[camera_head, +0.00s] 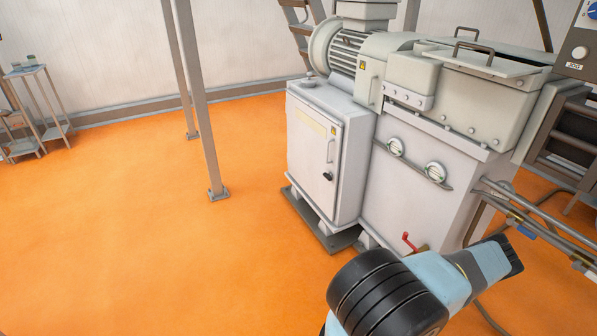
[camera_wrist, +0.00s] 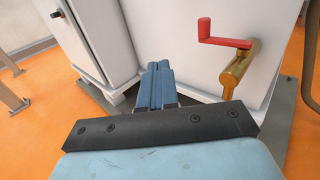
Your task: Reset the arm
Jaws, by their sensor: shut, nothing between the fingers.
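My arm reaches in from the bottom of the head view toward the machine's lower front. My gripper (camera_wrist: 158,72) shows in the wrist view with its two blue fingers side by side, shut and empty. It points at the base of the white machine. In the head view the fingertips cannot be made out. A valve with a red crank handle (camera_wrist: 224,42) on a brass stem (camera_wrist: 238,72) stands to the right of my gripper, apart from it. The red handle also shows in the head view (camera_head: 408,240), just beyond my arm.
A white cabinet (camera_head: 315,150) adjoins the large grey-white machine (camera_head: 405,190) with two round gauges (camera_head: 435,172). Pipes (camera_head: 545,232) run at the right. A steel post (camera_head: 200,110) stands left of the cabinet.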

